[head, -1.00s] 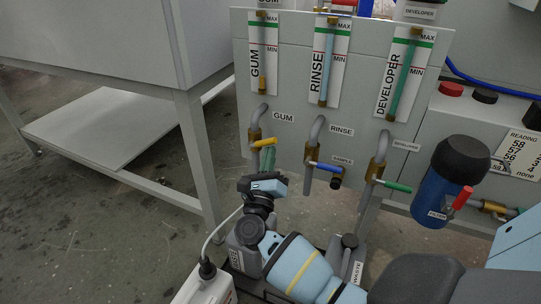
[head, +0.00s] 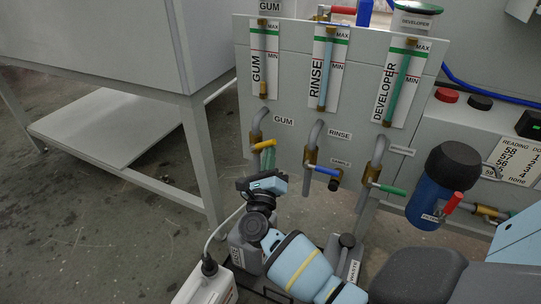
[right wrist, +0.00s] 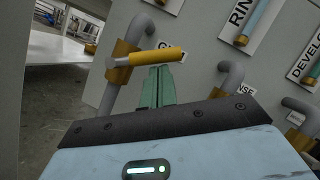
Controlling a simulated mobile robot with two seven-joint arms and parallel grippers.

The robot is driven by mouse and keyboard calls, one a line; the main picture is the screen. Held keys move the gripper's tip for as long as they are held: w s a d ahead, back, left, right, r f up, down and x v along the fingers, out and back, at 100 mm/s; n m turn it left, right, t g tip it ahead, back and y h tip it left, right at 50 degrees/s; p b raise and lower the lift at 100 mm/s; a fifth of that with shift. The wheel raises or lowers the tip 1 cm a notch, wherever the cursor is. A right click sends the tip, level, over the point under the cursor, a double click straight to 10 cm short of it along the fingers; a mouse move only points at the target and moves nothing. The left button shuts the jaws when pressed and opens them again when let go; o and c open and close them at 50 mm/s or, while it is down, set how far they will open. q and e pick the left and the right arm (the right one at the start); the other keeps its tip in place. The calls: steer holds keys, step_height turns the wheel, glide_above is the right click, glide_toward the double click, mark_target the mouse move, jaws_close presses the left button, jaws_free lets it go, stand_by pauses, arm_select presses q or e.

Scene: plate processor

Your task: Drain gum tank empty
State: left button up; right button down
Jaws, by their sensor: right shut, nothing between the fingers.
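The GUM sight gauge (head: 264,62) is at the upper left of the grey panel; an amber section shows near its bottom. Below it a grey pipe runs to the brass gum valve (head: 256,138) with a yellow handle (head: 264,144). The handle points sideways to the right. The right wrist view shows the yellow handle (right wrist: 157,57) close up, crossing the pipe. My right gripper (head: 267,158) has its green fingers shut and empty, with the tips just under the handle. I cannot tell if they touch it. The fingers also show in the right wrist view (right wrist: 157,86). My left gripper is not in view.
The rinse valve's blue handle (head: 321,169) and the developer valve's green handle (head: 387,189) are to the right. A blue filter (head: 431,200) with a black cap stands beyond. Grey containers (head: 243,253) sit below. A metal table (head: 110,130) is at left.

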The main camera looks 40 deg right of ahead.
arm_select(q)
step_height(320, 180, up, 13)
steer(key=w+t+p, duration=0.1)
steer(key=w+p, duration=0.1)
steer(key=p, duration=0.9)
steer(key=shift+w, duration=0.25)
arm_select(e)
steer(key=r+n+y, duration=0.1)
steer(key=n, duration=0.2)
steer(key=w+r+n+y, duration=0.1)
steer(key=r+n, duration=0.1)
steer(key=n, duration=0.1)
steer(key=w+a+r+n+y, duration=0.1)
steer(key=n+y, duration=0.1)
steer(key=n, duration=0.1)
steer(key=shift+w+r+n, duration=0.15)
steer(key=shift+r+n, duration=0.15)
steer(key=shift+w, duration=0.1)
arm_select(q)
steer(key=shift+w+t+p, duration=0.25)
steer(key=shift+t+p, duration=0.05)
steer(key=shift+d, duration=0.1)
